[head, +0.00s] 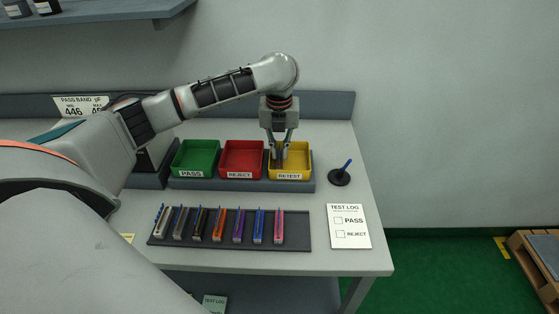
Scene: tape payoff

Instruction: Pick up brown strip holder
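A dark brown strip holder (200,224) lies in the black rack (296,233), third from the left. Other holders lie beside it: white, grey, orange, purple, blue and pink ones. My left gripper (279,152) points down over the yellow RETEST tray (301,161), well behind and to the right of the dark brown holder. A narrow brownish piece (278,160) shows at its fingertips, reaching down into the tray. I cannot tell whether the fingers grip it or stand apart from it. My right gripper is not in view.
The green PASS tray (194,158) and red REJECT tray (241,160) stand left of the yellow one. A blue pen in a black round stand (340,177) and a test log sheet (349,227) are at the right. The right end of the rack is bare.

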